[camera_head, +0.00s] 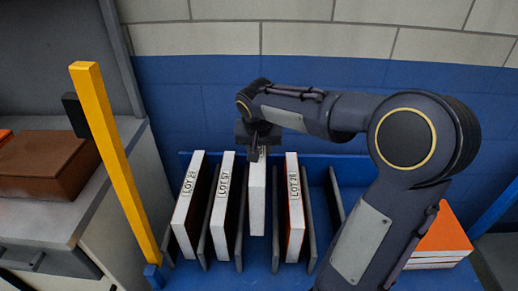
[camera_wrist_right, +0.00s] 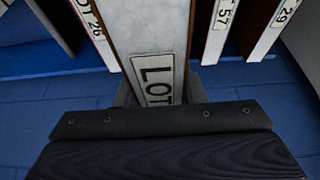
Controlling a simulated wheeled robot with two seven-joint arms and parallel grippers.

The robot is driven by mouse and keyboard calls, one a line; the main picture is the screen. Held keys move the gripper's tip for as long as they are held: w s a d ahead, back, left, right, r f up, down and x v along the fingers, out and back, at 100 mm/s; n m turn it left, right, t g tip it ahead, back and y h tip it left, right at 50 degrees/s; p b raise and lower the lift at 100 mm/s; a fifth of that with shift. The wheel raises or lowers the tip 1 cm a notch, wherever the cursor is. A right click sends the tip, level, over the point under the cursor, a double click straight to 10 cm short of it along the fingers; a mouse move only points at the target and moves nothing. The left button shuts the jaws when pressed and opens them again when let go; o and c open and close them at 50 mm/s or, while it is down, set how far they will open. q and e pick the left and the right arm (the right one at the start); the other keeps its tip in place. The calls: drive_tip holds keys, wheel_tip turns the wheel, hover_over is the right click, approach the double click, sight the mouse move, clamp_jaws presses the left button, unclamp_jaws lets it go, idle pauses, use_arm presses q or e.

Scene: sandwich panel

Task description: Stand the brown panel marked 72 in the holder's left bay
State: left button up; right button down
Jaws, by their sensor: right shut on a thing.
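My right gripper (camera_head: 258,140) is shut on the top of a white-edged panel (camera_head: 257,200). Its label reads LOT in the right wrist view (camera_wrist_right: 158,75); my jaws hide the number. A thin brown side shows along it there. The panel is upright between grey dividers of the holder (camera_head: 275,228), third panel from the left. Its lower end appears higher in the picture than its neighbours' ends; I cannot tell whether it is clear of the holder floor. No readable 72 shows. My left gripper is not in view.
Panels LOT 29 (camera_head: 188,205) and LOT 57 (camera_head: 222,205) stand left of the held panel. An orange-sided panel (camera_head: 294,210), apparently LOT 26, stands right. A yellow post (camera_head: 115,160) rises at left. An orange-topped stack (camera_head: 440,235) lies right. A brown block (camera_head: 40,172) lies on the left counter.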

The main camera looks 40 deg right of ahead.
drive_tip(key=shift+r+p, duration=2.7)
drive_tip(key=shift+r, duration=1)
drive_tip(key=shift+f, duration=0.1)
